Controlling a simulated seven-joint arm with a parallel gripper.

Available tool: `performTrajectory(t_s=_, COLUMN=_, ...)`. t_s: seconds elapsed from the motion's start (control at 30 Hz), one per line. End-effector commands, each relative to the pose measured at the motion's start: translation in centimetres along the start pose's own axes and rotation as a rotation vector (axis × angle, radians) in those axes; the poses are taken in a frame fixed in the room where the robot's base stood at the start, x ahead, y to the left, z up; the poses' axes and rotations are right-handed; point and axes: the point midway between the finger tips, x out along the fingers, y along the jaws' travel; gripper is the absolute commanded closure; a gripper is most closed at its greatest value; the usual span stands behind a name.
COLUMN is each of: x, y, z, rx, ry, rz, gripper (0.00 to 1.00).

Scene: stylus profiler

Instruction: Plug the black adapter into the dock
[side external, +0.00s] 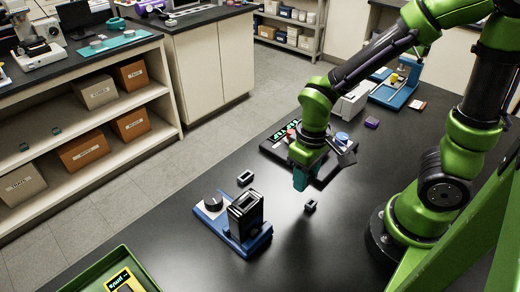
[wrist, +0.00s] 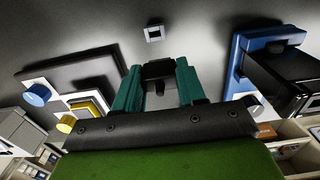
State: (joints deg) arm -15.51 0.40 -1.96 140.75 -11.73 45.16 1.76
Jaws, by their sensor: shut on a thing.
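My gripper (side external: 300,181) has teal fingers and hangs above the black table, right of the dock. In the wrist view my gripper (wrist: 158,72) is shut on a small black piece, which I take to be the black adapter (wrist: 159,70). In the side view the fingers hide this piece. The dock (side external: 258,244) is a blue base with a tall black slotted block and a round dark knob. It also shows at the right of the wrist view (wrist: 244,50), apart from my gripper.
Two small dark hollow pieces lie on the table, one behind the dock (side external: 246,177) and one right of it (side external: 311,206). A dark board with parts (side external: 275,150) lies behind my gripper. A green tray (side external: 78,285) is at the front left. Bare table separates gripper and dock.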

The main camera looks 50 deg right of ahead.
Motion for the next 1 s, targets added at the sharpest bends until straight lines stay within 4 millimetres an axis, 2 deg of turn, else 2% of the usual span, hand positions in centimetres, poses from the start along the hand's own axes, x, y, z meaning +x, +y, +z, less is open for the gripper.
performTrajectory(t_s=0.03, x=0.0, y=0.0, z=0.0, rx=0.0, ry=0.0, rz=0.0, gripper=0.9)
performTrajectory(t_s=0.1, x=0.0, y=0.0, z=0.0, rx=0.0, ry=0.0, rz=0.0, gripper=1.0)
performTrajectory(t_s=0.27, x=-0.1, y=0.0, z=0.0, rx=0.0, ry=0.0, rz=0.0, gripper=1.0)
performTrajectory(t_s=0.37, x=-0.8, y=0.0, z=-0.1, rx=-0.001, ry=0.004, rz=-0.001, gripper=1.0)
performTrajectory(t_s=0.47, x=-2.7, y=0.0, z=-0.2, rx=0.001, ry=0.009, rz=-0.003, gripper=1.0)
performTrajectory(t_s=0.7, x=-10.6, y=0.0, z=-0.2, rx=0.0, ry=0.013, rz=-0.002, gripper=1.0)
performTrajectory(t_s=0.8, x=-13.3, y=0.0, z=-0.2, rx=0.0, ry=0.01, rz=-0.002, gripper=1.0)
performTrajectory(t_s=1.0, x=-17.4, y=0.0, z=-0.1, rx=-0.001, ry=0.006, rz=0.0, gripper=1.0)
